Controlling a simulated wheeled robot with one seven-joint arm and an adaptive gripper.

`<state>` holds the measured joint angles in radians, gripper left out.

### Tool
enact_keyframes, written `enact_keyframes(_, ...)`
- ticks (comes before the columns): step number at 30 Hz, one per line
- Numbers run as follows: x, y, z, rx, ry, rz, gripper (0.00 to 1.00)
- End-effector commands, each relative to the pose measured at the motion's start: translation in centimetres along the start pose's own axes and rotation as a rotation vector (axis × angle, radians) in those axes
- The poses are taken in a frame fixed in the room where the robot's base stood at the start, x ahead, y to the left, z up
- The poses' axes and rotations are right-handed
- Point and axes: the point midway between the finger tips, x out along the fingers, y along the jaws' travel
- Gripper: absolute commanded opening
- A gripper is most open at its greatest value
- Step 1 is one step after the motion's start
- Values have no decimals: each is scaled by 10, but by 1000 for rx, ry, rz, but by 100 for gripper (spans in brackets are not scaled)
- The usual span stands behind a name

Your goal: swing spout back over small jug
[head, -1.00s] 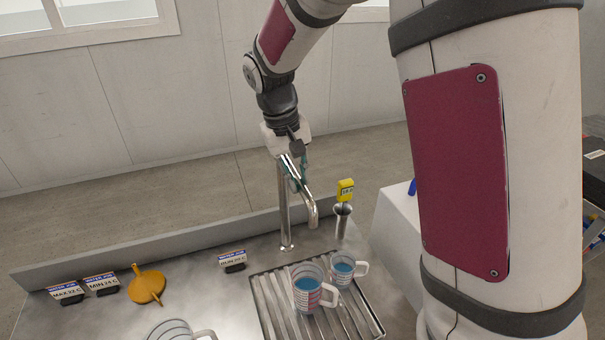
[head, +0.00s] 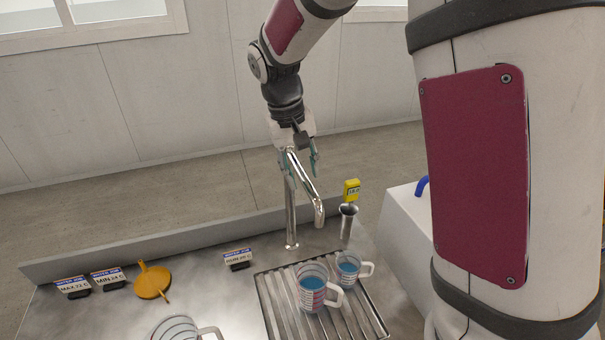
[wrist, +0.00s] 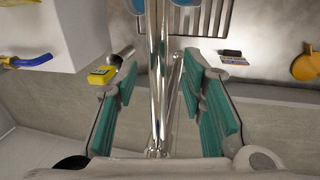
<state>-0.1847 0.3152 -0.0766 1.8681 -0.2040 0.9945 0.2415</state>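The chrome spout (head: 306,183) tops an upright pipe (head: 291,215) at the back of the steel bench. Its outlet hangs at the right, behind the drain tray; I cannot tell exactly what lies below it. The small jug (head: 348,268), with blue liquid, stands at the tray's back right. A larger jug (head: 312,288), also with blue liquid, stands left of it. My gripper (head: 300,170) is at the top of the spout. In the wrist view my gripper (wrist: 160,100) is open, teal fingers either side of the chrome pipe (wrist: 157,70), with gaps on both sides.
A yellow thermometer (head: 351,190) stands in a metal cup (head: 348,222) right of the outlet. The slatted tray (head: 262,300) is in front. A label stand (head: 238,259), an orange funnel (head: 153,282) and another jug (head: 172,330) are at left. A white box (head: 408,225) is at right.

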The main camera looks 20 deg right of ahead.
Motion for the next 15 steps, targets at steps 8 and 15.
enact_keyframes(8, -57, -1, -1, -1, 8, -2, 37)
enact_keyframes(15, -95, 0, -1, 0, 5, -1, 37)
